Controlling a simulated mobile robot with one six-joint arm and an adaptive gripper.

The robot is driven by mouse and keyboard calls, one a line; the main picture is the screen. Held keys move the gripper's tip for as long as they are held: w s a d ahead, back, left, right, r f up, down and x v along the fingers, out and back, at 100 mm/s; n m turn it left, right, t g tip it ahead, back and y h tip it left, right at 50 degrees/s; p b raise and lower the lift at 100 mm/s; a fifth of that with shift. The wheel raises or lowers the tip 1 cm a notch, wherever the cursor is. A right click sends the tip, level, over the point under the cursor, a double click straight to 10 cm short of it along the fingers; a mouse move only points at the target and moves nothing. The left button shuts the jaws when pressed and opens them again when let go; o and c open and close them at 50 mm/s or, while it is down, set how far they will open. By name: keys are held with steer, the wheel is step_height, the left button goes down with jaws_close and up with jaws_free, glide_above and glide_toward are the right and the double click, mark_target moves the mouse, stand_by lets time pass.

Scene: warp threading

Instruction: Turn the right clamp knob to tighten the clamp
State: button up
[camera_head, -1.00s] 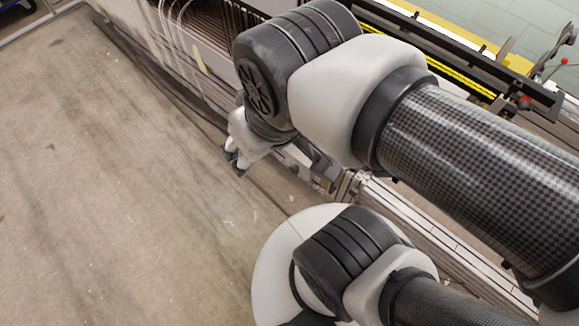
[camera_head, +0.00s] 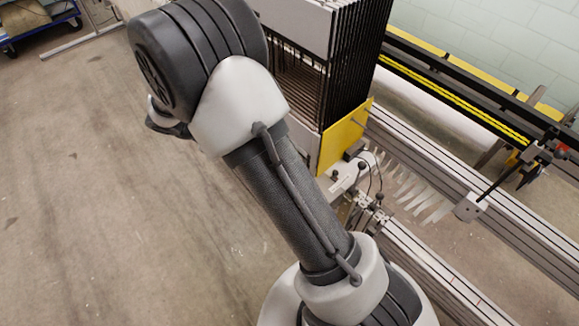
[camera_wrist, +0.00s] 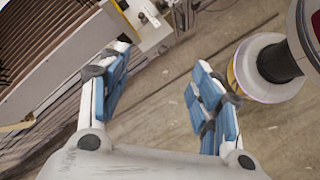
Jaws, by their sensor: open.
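My gripper (camera_wrist: 158,78) is open and empty in the wrist view, its blue-padded fingers wide apart over bare floor. In the head view the wrist end (camera_head: 168,125) is mostly hidden behind my own arm. Small dark knobs (camera_head: 378,197) sit on fittings along the rail below the yellow plate in the head view. I cannot tell which of them is the right clamp knob. A fitting with a small dark knob (camera_wrist: 143,18) shows beyond the fingers at the top of the wrist view. The gripper is apart from it.
The loom's dark frame stack (camera_head: 358,60) and yellow end plate (camera_head: 342,137) stand right of my arm. Long rails (camera_head: 430,265) run to the lower right. A black and yellow beam (camera_head: 450,85) lies behind. The floor (camera_head: 90,200) at left is clear.

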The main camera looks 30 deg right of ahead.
step_height(320, 180, down, 23)
steer(key=w+n+h+b, duration=0.2)
steer(key=n+h, duration=0.2)
steer(key=n, duration=0.2)
steer(key=s+d+f+n+t+h, duration=0.1)
steer(key=s+d+f+n+t, duration=0.15)
steer(key=f, duration=0.55)
steer(key=s+d+f+n+t+h, duration=0.1)
steer(key=s+f+n, duration=0.2)
steer(key=f, duration=0.6)
steer(key=s+b+x, duration=0.1)
steer(key=b+x, duration=0.3)
steer(key=x, duration=1.2)
steer(key=shift+d, duration=0.2)
steer(key=shift+f+g, duration=0.1)
steer(key=shift+g, duration=0.15)
steer(key=shift+c, duration=0.2)
steer(key=c, duration=1)
